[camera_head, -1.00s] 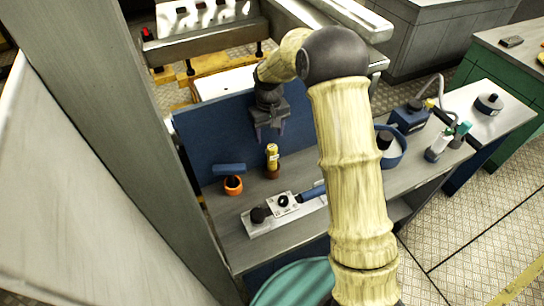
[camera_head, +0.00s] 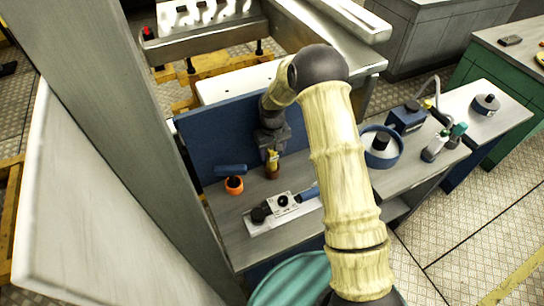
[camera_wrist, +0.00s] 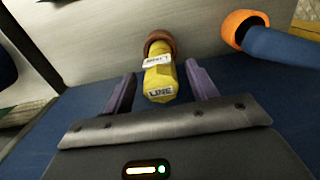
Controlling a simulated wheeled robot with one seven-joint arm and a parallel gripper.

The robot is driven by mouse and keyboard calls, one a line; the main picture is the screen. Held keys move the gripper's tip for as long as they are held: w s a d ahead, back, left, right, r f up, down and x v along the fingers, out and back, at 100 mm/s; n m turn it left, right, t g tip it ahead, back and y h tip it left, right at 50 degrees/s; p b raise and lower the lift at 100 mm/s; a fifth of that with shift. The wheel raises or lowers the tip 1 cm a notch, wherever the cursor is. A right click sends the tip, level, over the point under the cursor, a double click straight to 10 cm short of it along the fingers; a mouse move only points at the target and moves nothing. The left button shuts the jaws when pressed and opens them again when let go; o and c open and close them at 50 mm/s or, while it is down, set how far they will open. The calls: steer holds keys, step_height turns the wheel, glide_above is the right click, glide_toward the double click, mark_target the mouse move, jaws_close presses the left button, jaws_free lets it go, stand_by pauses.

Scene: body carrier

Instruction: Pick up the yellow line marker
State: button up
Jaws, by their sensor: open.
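The yellow line marker (camera_head: 272,164) stands on the bench in front of the blue back panel. In the wrist view the marker (camera_wrist: 160,80) is yellow with a brown end and a label reading "LINE". My gripper (camera_head: 272,152) is over the marker's upper part in the head view. In the wrist view my gripper (camera_wrist: 160,88) is open, with one purple finger on each side of the marker and a visible gap to each.
An orange ring-shaped item with a blue handle (camera_head: 233,184) is close left of the marker. The blue panel (camera_head: 215,135) rises behind.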

steer(key=shift+f, duration=0.9)
jaws_close()
